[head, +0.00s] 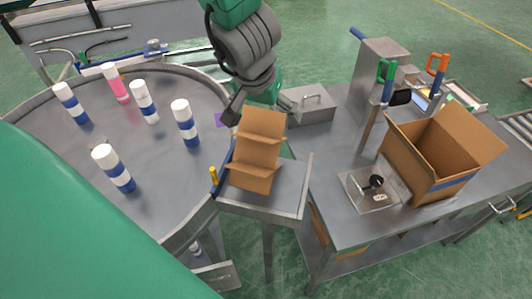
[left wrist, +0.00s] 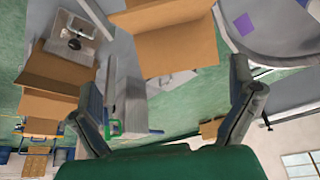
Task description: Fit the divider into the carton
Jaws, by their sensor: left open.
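The divider (head: 257,150) is a brown cardboard piece with crossing panels. It stands, leaning a little, on a small grey metal stand (head: 288,199). The carton (head: 440,146) is an open brown box with raised flaps on the grey table to the right. My left gripper (head: 236,108) is at the back of the divider's top, partly hidden behind it. In the left wrist view the fingers of my left gripper (left wrist: 166,80) are spread wide and empty, with the divider (left wrist: 177,42) ahead between them. The carton (left wrist: 60,78) shows at the left there. My right gripper is not in view.
A round grey turntable (head: 150,190) at the left carries several white-capped bottles. On the table (head: 332,200) are a lidded metal box (head: 307,104), a tall metal block (head: 380,70), tools with green and orange handles, and a small plate fixture (head: 366,190) before the carton.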

